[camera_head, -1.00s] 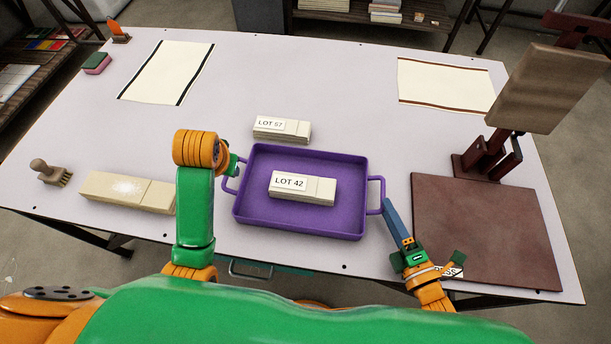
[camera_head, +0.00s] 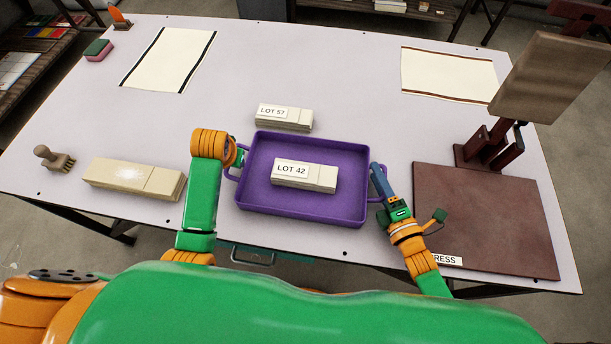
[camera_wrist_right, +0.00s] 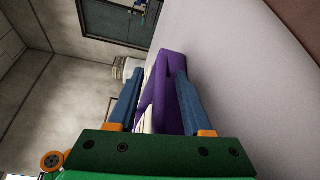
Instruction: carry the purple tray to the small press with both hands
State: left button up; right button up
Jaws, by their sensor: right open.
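The purple tray (camera_head: 262,205) lies on the table in the head view, with a stack marked LOT 42 (camera_head: 304,176) inside it. My right gripper (camera_head: 377,170) is at the tray's right handle, covering most of it. In the right wrist view, my right gripper (camera_wrist_right: 158,76) is open with the purple handle (camera_wrist_right: 168,95) between its blue fingers. My left gripper (camera_head: 238,158) is at the tray's left handle (camera_head: 231,175); its fingers are mostly hidden by my arm. The small press has a dark red base (camera_head: 485,215) and a raised brown plate (camera_head: 548,78).
A LOT 57 stack (camera_head: 285,118) stands just behind the tray. A pale block (camera_head: 133,178) and a brush (camera_head: 55,160) lie at left. Two cloths with dark borders (camera_head: 169,58) and brown borders (camera_head: 449,75) lie farther back. A narrow table strip separates tray and press.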

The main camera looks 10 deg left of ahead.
pick_arm(q)
jog(key=shift+c, duration=0.2)
pick_arm(e)
jog(key=shift+c, duration=0.2)
pick_arm(q)
grip_shut()
pick_arm(e)
grip_shut()
dwell(0.7)
